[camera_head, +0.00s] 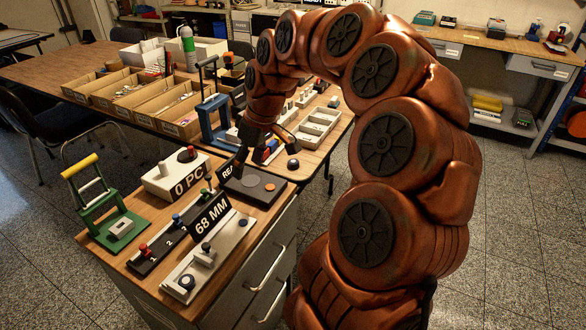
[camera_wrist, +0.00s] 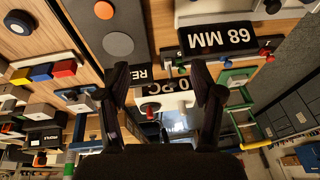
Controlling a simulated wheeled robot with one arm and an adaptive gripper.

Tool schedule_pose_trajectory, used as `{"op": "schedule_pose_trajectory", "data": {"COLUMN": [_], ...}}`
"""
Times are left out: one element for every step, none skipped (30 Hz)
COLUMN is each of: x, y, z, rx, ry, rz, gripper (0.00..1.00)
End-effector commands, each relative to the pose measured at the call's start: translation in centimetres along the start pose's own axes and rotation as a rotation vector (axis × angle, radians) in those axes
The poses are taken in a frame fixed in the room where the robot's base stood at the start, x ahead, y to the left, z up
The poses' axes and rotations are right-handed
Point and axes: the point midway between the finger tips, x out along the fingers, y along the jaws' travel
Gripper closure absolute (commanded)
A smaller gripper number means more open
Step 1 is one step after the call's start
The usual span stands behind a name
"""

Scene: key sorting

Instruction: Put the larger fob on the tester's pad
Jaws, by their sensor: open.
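My gripper (camera_head: 263,150) is above the right part of the near cabinet, close to the table behind it. In the wrist view my gripper (camera_wrist: 160,72) is open, with nothing between its fingers. A dark tester panel (camera_head: 256,194) with a partly hidden "REA" sign lies beside it. It bears a large grey round pad (camera_wrist: 118,44) and an orange disc (camera_wrist: 123,15). Small red (camera_wrist: 65,68), blue (camera_wrist: 40,72) and yellow (camera_wrist: 18,77) pieces sit on the table alongside; I cannot tell whether these are fobs, or which fob is larger.
On the near cabinet are a "68 MM" gauge (camera_head: 210,217), a "0 PC" box (camera_head: 176,178) and a green frame press (camera_head: 103,205). A blue press (camera_head: 214,120) and open bins (camera_head: 165,105) stand on the far table. A gap separates the cabinet and table at the right.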

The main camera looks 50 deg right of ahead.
Motion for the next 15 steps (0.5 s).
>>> {"op": "schedule_pose_trajectory", "data": {"x": [0.6,0.5,0.5,0.7,0.7,0.6,0.6,0.7,0.8,0.8,0.8,0.8,0.8,0.9,1.1], "y": [3.4,5.2,7.6,9.2,10.8,12.7,14.0,15.1,16.3,17.1,17.8,18.5,18.9,19.1,19.4], "z": [0.2,0.4,0.8,1.2,1.6,2.3,2.8,3.3,3.9,4.3,4.7,5.1,5.3,5.4,5.5], "rx": [0.023,0.031,0.043,0.052,0.061,0.072,0.080,0.086,0.096,0.101,0.106,0.111,0.113,0.114,0.115], "ry": [0.028,0.045,0.064,0.073,0.083,0.097,0.102,0.107,0.112,0.116,0.118,0.120,0.121,0.122,0.123], "rz": [0.010,0.023,0.035,0.045,0.056,0.070,0.080,0.088,0.097,0.103,0.110,0.116,0.120,0.122,0.124], "gripper": [0.34,0.34,0.34,0.34,0.34,0.34,0.34,0.34,0.34,0.34,0.34,0.34,0.34,0.34,0.34]}}
